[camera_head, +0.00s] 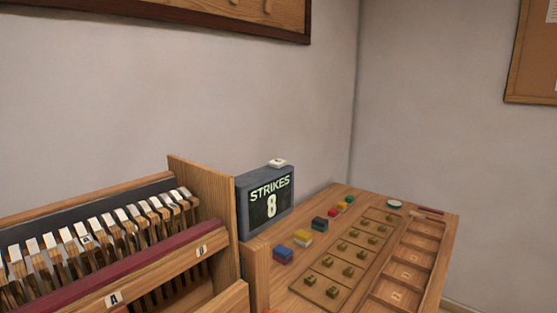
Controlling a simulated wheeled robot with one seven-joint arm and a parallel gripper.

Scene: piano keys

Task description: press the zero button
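A grey box (250,192) with a dark screen shows "STRIKES" and the number 8. A small white button (278,162) sits on top of the box, near its right end. It bears a small mark that is too small to read, so I cannot tell if it is a zero.
A wooden piano-like keyboard (150,268) with pale keys stands at left, beside a tall wooden side panel (203,190). Right of the box, a wooden table (335,195) holds coloured blocks (283,254), a board with small pegs (345,264) and a compartment tray (436,232). The wall is close behind.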

